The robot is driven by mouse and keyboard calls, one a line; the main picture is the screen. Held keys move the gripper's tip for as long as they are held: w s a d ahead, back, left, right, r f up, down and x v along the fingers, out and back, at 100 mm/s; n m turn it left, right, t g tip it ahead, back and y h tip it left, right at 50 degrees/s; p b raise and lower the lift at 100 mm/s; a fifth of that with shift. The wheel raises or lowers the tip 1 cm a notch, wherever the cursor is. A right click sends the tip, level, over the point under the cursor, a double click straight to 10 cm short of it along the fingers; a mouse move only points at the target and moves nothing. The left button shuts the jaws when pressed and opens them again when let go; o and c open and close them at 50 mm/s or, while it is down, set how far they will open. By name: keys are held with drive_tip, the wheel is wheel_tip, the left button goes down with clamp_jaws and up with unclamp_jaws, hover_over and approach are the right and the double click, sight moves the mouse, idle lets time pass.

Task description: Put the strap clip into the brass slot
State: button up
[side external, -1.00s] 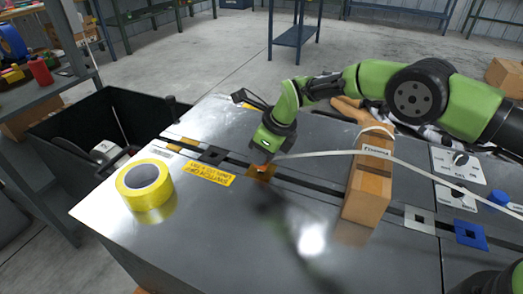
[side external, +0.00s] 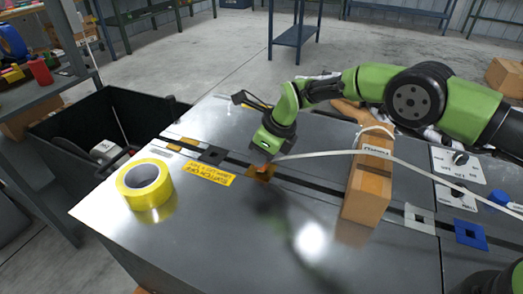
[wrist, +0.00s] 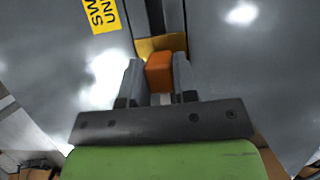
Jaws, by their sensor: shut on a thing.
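My gripper (wrist: 154,80) is shut on the orange strap clip (wrist: 159,72), which sits between its two grey fingers in the wrist view. The brass slot (wrist: 148,46) is a gold plate set along the dark groove, just beyond the clip in that view. In the side external view my gripper (side external: 266,160) is low over the brass slot (side external: 262,174). The clip is close above or at the plate; I cannot tell how far it is in, as the fingers and clip hide the opening. A white strap (side external: 320,153) runs right from the gripper.
The strap crosses a cardboard box (side external: 367,190) standing on the metal table. Yellow tape (side external: 145,185) lies at the left. A black bin (side external: 95,125) is beyond the left edge.

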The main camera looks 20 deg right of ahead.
drive_tip(key=shift+f, duration=0.2)
drive_tip(key=o, duration=1)
drive_tip(key=shift+c, duration=0.2)
drive_tip(key=v, duration=1)
